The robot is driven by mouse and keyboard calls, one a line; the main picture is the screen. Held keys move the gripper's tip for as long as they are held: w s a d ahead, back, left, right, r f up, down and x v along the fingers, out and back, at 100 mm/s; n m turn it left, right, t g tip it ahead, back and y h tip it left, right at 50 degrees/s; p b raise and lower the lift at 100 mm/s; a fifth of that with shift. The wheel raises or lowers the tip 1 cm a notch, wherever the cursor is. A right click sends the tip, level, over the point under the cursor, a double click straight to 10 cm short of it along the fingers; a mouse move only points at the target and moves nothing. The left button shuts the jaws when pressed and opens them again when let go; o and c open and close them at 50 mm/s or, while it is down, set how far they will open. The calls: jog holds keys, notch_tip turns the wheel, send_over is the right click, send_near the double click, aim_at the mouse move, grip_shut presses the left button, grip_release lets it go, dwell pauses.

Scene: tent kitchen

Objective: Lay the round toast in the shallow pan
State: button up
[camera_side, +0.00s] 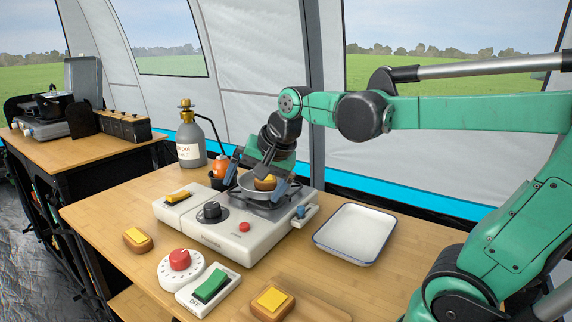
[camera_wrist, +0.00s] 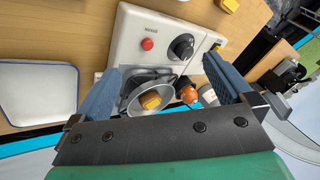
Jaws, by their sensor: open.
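A brown toast with a yellow top (camera_side: 265,183) lies in the shallow grey pan (camera_side: 245,184) on the camp stove. In the wrist view the toast (camera_wrist: 151,101) is inside the rim of the pan (camera_wrist: 133,108). I cannot tell its outline for sure, as a finger partly covers it in the side view. My gripper (camera_side: 257,178) is over the pan, its fingers open and spread on either side of it. In the wrist view my gripper (camera_wrist: 162,68) shows a wide gap, with nothing clamped. A rounded toast (camera_side: 137,241) and a squarer toast (camera_side: 270,302) lie on the table.
The white stove (camera_side: 240,236) carries a black knob and a red button. A white tray (camera_side: 355,233) stands to its right. A gas bottle (camera_side: 190,145) and an orange item (camera_side: 221,166) stand behind. A red-knobbed dial (camera_side: 180,266) and a green switch (camera_side: 209,287) are in front.

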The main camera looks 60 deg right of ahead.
jog(key=s+a+f+n+t, duration=0.1)
jog(key=s+a+f+n, duration=0.4)
jog(key=n, duration=0.6)
jog(key=shift+s+a+y, duration=0.15)
jog(key=shift+s+y, duration=0.15)
jog(key=shift+s, duration=0.15)
jog(key=shift+f, duration=0.1)
